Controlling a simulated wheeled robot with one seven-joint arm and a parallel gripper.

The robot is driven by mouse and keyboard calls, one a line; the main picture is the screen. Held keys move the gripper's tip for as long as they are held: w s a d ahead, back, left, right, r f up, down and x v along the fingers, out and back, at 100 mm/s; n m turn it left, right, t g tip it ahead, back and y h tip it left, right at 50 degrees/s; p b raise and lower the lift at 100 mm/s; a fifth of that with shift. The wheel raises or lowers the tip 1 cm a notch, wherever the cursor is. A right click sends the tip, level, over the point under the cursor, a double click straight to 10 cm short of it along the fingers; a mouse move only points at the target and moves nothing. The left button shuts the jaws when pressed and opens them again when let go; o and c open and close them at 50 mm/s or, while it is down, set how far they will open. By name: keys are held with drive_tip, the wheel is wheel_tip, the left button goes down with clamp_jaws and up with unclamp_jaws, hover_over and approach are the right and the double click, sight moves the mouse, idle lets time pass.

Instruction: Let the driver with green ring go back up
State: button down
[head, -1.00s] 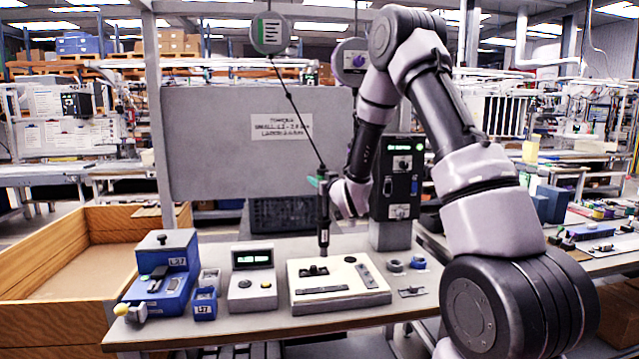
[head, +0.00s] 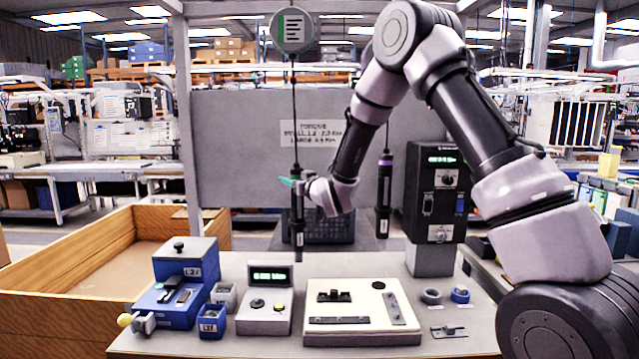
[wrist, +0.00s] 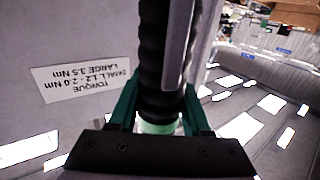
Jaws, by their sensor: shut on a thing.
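The driver with green ring (head: 298,222) is a dark upright tool under the balancer reel with a green-striped face (head: 292,31). Its cable (head: 294,110) runs straight up to the reel. My gripper (head: 292,183) is shut on the driver near its upper part. In the wrist view the green fingers (wrist: 160,108) lie on both sides of the black ribbed body, and the pale green ring (wrist: 158,127) shows between them.
A dark control box (head: 436,190) stands at the right.

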drive_tip(key=shift+y, duration=0.3)
drive_tip(key=shift+w+a+r, duration=0.1)
drive_tip(key=shift+a+r, duration=0.15)
drive_tip(key=shift+r, duration=0.95)
drive_tip(key=shift+a+r, duration=0.2)
drive_tip(key=shift+r, duration=1)
drive_tip(key=shift+c, duration=1.3)
unclamp_jaws()
drive_tip(key=shift+o, duration=1.3)
